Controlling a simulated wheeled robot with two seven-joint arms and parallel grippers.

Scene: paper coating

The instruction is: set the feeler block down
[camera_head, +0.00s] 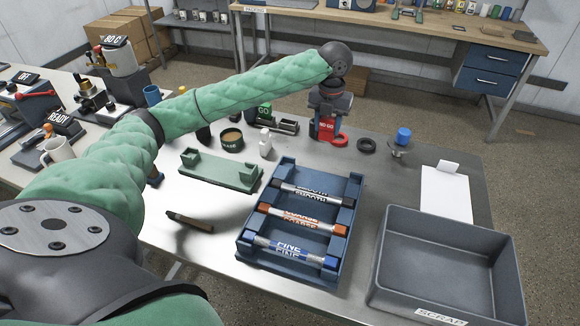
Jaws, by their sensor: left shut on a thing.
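The feeler block (327,126) shows a red face marked with white "NO GO" lettering. My left gripper (327,132) points down over the back of the table and is shut on the block. Its fingers are on either side of the block. The block is upright and close to the tabletop; I cannot tell whether it touches. A red ring (339,141) is right beside its lower end. My right gripper is not in view.
A blue rack (343,232) with several labelled rods stands in front. A grey scrap bin (428,222) is at right. A black ring (367,145), a blue-topped item (403,136), a white bottle (265,143) and a dark tin (232,140) stand near the block.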

